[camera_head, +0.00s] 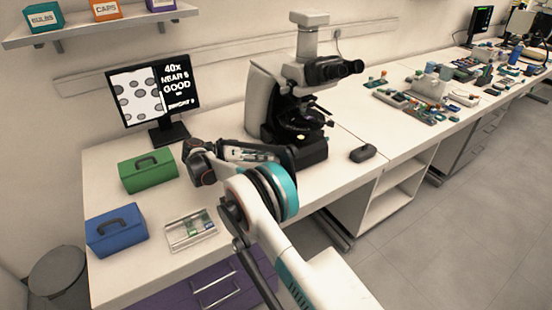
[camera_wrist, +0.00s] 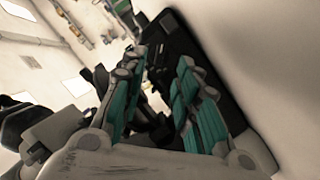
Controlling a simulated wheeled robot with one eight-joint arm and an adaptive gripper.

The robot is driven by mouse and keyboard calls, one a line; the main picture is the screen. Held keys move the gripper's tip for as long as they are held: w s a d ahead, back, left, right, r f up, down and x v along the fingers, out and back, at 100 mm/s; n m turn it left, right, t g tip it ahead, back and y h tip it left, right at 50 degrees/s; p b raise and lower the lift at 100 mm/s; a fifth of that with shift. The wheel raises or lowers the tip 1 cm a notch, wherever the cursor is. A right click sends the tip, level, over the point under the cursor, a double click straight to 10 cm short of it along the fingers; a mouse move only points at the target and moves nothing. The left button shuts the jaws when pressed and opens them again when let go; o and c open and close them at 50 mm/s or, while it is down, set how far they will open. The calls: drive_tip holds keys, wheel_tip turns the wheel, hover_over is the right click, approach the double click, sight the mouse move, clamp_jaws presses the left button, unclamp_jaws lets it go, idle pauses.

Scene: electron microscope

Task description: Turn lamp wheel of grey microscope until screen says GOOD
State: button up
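The grey microscope (camera_head: 262,95) stands on the bench, with a pale column, black eyepieces and a black stage and base. The screen (camera_head: 155,95) left of it shows grey round cells and white text; "40x" and "GOOD" are legible, the smaller lines are not clear. My gripper (camera_head: 262,155) is at the left side of the microscope base, partly hidden by my arm. In the wrist view my gripper (camera_wrist: 163,65) has its two teal-padded fingers apart, close to the black microscope base (camera_wrist: 205,60). I cannot make out the lamp wheel in either view.
A green case (camera_head: 147,172), a blue case (camera_head: 117,232) and a small clear tray (camera_head: 190,231) stand at the left of the bench. A dark mouse-like object (camera_head: 362,153) lies right of the microscope. Several small parts crowd the bench farther right.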

sight(283, 156)
drive_tip(key=shift+b+x, duration=0.6)
drive_tip(key=shift+x, duration=1.85)
clamp_jaws()
